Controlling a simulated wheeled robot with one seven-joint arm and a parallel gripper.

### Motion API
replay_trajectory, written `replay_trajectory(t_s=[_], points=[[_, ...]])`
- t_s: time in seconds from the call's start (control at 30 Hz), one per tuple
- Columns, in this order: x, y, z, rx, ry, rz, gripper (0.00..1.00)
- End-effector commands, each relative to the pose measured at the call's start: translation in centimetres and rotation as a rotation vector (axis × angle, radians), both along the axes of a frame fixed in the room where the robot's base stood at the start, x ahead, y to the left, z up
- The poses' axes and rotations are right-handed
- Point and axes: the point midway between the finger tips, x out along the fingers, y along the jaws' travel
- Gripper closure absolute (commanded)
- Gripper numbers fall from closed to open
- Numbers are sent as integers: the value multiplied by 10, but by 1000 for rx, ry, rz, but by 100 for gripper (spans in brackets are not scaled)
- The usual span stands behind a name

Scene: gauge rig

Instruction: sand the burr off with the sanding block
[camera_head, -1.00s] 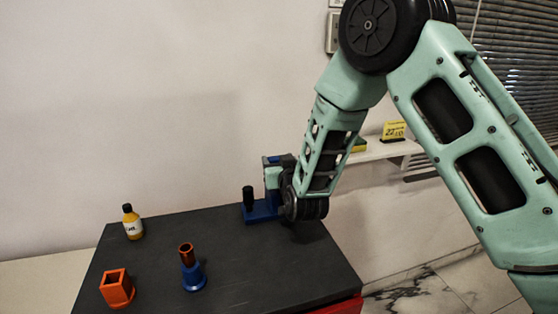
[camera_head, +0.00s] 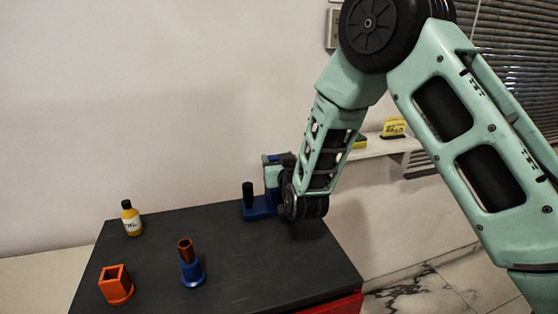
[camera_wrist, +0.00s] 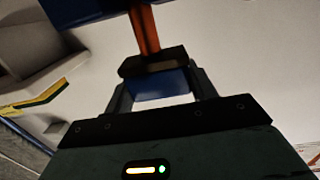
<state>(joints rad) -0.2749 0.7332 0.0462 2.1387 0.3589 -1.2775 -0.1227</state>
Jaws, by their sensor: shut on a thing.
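In the wrist view my gripper (camera_wrist: 160,85) is shut on a blue block with a dark, wide face, which I take to be the sanding block (camera_wrist: 153,65). Its dark face meets, or nearly meets, an orange-brown bar (camera_wrist: 146,30); I cannot tell if they touch. The bar runs up to a blue part (camera_wrist: 90,10), likely of the rig. In the head view the blue rig (camera_head: 262,207) stands at the table's back edge with a black knob on it. My wrist is beside it and my arm hides the fingers. The burr cannot be made out.
The dark table (camera_head: 240,260) also bears a yellow bottle (camera_head: 132,219), an orange square socket (camera_head: 115,284) and a blue stand (camera_head: 193,274) with a brown tube (camera_head: 186,250). The table's middle is clear.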

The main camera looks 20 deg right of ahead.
Motion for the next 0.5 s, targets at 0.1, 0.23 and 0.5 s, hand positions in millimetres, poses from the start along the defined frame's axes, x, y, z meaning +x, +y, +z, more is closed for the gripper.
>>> replay_trajectory(t_s=[0.1, 0.23, 0.5], points=[[0, 0, -2, 0, -1, 0, 68], [0, 0, -4, 0, -1, 0, 68], [0, -3, -5, 0, 0, 0, 68]])
